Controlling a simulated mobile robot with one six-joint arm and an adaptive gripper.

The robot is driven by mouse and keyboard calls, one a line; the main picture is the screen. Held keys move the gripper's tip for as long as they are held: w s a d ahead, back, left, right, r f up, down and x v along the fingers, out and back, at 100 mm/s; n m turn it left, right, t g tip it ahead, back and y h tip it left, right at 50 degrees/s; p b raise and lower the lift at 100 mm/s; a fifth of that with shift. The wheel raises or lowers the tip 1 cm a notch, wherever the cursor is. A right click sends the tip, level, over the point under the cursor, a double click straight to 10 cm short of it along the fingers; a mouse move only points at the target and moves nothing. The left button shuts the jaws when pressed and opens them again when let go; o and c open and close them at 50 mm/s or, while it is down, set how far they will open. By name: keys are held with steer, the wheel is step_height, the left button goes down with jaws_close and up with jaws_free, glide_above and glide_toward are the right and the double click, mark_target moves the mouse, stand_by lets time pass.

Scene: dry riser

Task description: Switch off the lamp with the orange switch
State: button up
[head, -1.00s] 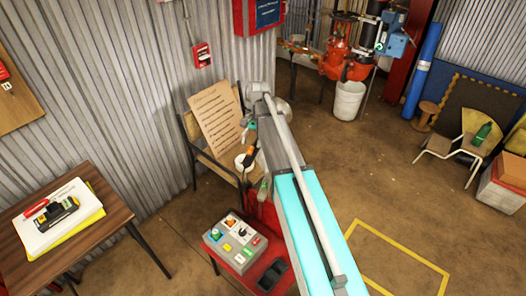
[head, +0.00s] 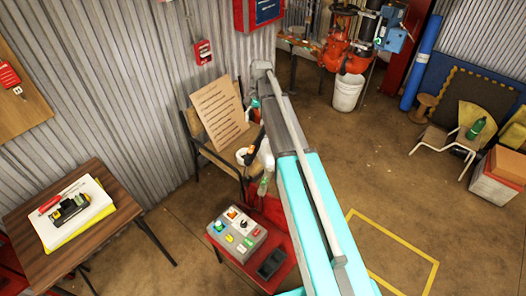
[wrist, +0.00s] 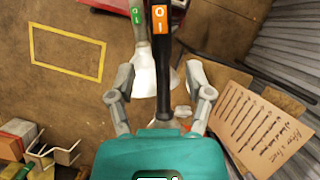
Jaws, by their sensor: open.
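A black stem with an orange O/I switch (wrist: 160,18) stands in the upper middle of the wrist view. Beside it, to the left, is a light stem with a green switch (wrist: 137,15) and a white flared shade (wrist: 145,75). In the head view the orange-switch part (head: 250,154) and the green-switch part (head: 263,186) show beside my arm, partly hidden by it. My gripper (wrist: 160,75) is open, its fingers apart on either side of the stems in the picture. I cannot tell how far it is from them. Nothing is gripped.
A grey button box (head: 238,235) and a dark object (head: 271,264) lie on the red table (head: 263,235). A chair with a handwritten board (head: 216,115) stands behind. A wooden table (head: 125,208) is at the left. The floor inside the yellow outline (head: 395,248) is clear.

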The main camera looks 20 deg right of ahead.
steer(key=s+a+r+n+t+h+p, duration=0.1)
steer(key=s+r+n+t+p, duration=0.1)
steer(key=s, duration=0.9)
steer(key=s+a+r+n+t+h+p, duration=0.1)
steer(key=s+n, duration=0.4)
steer(key=s, duration=0.6)
steer(key=shift+s+a+r+t+h+p, duration=0.15)
steer(key=shift+a+r+t+h+p, duration=0.25)
steer(key=shift+a+p, duration=0.35)
steer(key=shift+d, duration=0.2)
stand_by(1.0)
